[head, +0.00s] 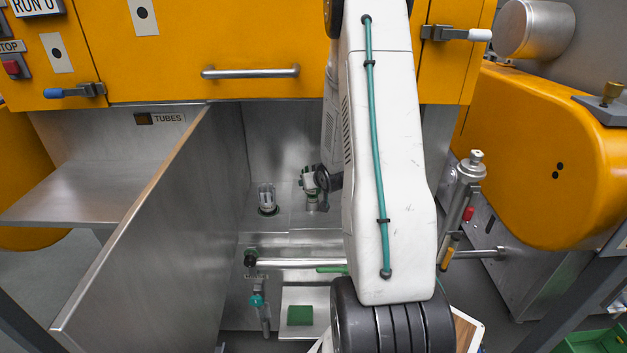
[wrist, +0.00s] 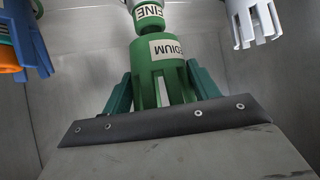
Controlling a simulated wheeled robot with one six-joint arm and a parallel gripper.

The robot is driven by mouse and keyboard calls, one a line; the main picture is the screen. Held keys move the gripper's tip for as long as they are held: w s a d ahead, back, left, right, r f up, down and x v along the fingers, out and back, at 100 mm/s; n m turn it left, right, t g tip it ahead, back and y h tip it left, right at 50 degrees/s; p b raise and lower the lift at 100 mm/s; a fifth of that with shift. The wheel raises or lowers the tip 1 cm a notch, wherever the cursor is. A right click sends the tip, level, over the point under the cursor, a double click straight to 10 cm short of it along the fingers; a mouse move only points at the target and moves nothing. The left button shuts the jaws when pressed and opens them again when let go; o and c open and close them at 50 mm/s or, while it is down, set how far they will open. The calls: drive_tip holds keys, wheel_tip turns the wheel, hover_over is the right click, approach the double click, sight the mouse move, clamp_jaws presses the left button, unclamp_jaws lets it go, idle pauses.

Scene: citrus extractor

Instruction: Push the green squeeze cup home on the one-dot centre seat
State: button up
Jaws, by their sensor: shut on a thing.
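The green squeeze cup (wrist: 163,82) is slotted and bears an upside-down label that reads in part "DIUM". My gripper (wrist: 160,78) is shut on it in the wrist view, one teal finger on each side. The cup's far end meets or overlaps a green and white piece (wrist: 148,17) labelled "FINE"; I cannot tell whether they touch. In the head view my arm reaches into the steel bay, and the cup cannot be told apart clearly there.
In the wrist view a blue and orange slotted piece (wrist: 27,40) hangs at left and a white slotted cup (wrist: 252,22) at right.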

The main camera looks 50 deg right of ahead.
sight(314, 197)
drive_tip(key=shift+f, duration=2.3)
drive_tip(key=shift+f, duration=0.35)
drive_tip(key=shift+f, duration=0.7)
drive_tip(key=o, duration=1.1)
drive_tip(key=shift+o, duration=0.2)
drive_tip(key=v, duration=0.7)
drive_tip(key=shift+s+a+r, duration=0.1)
drive_tip(key=shift+s+r, duration=0.05)
drive_tip(key=shift+r, duration=0.05)
drive_tip(key=shift+s, duration=0.1)
